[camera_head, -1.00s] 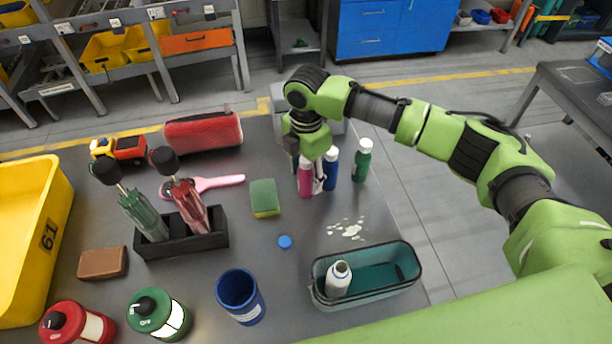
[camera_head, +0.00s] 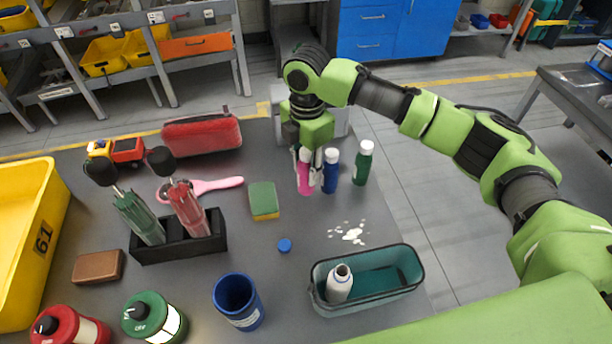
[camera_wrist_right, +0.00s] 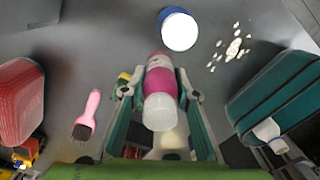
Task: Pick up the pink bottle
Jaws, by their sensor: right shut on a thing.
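The pink bottle (camera_head: 304,177) stands at the back of the table in the head view, with a white cap. My right gripper (camera_head: 307,160) comes from above and is shut on it, its fingers on either side. In the right wrist view the pink bottle (camera_wrist_right: 160,85) lies between the two fingers of my right gripper (camera_wrist_right: 160,98). Whether its base touches the table is hard to tell. My left gripper is not in view.
A blue bottle (camera_head: 330,172) stands close at the right of the pink one, and a green bottle (camera_head: 362,163) beyond it. A sponge (camera_head: 264,201) lies to the left. A teal bin (camera_head: 330,303) holds a white bottle (camera_head: 339,284). White spots lie on the table.

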